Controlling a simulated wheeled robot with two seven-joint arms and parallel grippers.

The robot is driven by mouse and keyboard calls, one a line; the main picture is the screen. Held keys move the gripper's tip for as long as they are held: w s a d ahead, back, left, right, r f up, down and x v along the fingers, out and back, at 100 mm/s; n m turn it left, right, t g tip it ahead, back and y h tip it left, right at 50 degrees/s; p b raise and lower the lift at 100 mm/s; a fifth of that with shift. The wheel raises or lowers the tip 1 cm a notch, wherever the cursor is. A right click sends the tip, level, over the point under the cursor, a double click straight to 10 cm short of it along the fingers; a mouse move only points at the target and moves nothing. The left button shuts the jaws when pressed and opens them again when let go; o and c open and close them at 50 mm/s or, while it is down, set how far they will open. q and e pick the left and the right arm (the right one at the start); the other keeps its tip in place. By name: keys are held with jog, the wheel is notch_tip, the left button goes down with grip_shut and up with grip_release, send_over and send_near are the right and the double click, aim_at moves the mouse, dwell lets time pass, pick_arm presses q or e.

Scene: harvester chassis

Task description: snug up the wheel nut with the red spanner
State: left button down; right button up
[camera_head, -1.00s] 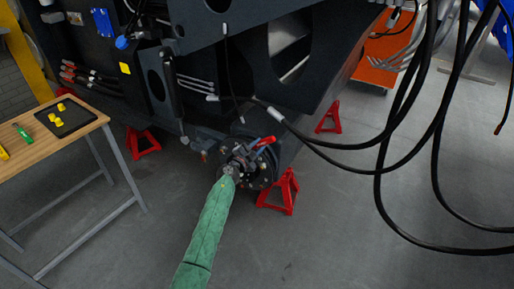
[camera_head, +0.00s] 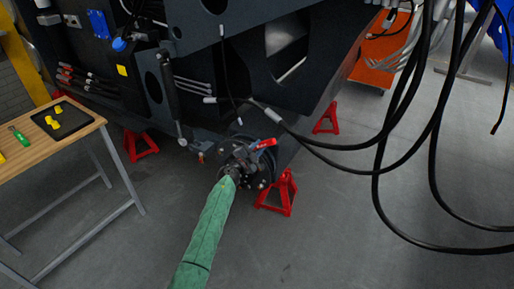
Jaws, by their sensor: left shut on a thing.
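The red spanner (camera_head: 264,143) shows at the wheel hub (camera_head: 258,178), its red end pointing up and to the right. My left arm, in a green sleeve, reaches up from the bottom of the view to the hub. My left gripper (camera_head: 234,170) is at the hub's near left side, shut on the spanner; its fingers are small and partly hidden. Several studs or nuts show on the dark hub face. I cannot tell which nut the spanner is on. My right gripper is not in view.
Red stands (camera_head: 280,192) are on the floor around the chassis (camera_head: 205,60). Black hoses (camera_head: 378,170) hang at the right. A wooden table (camera_head: 45,150) with a black tray (camera_head: 62,120) of yellow pieces stands at the left. The floor in front is clear.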

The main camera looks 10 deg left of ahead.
pick_arm(q)
jog(key=shift+s+d+f+m+b, duration=0.15)
jog(key=shift+d+f+m, duration=0.1)
jog(key=shift+f+m, duration=0.15)
jog(key=shift+d+f+m+b, duration=0.15)
jog(key=shift+d+f+m, duration=0.15)
jog(key=shift+f, duration=0.1)
jog(key=shift+s+d+f+m+b, duration=0.1)
jog(key=shift+d+f+m+b, duration=0.25)
jog(key=shift+f+m, duration=0.25)
jog(key=shift+s+d+f+m+b, duration=0.1)
jog(key=shift+d+f+m+b, duration=0.1)
jog(key=shift+f+m+b, duration=0.3)
jog(key=shift+f, duration=0.15)
jog(key=shift+s+d+f+m+g+b, duration=0.15)
jog(key=shift+f+m+b, duration=0.2)
jog(key=shift+f+m, duration=0.25)
jog(key=shift+d+f+m+g+b, duration=0.15)
jog(key=shift+f+m+b, duration=0.2)
jog(key=shift+f, duration=0.45)
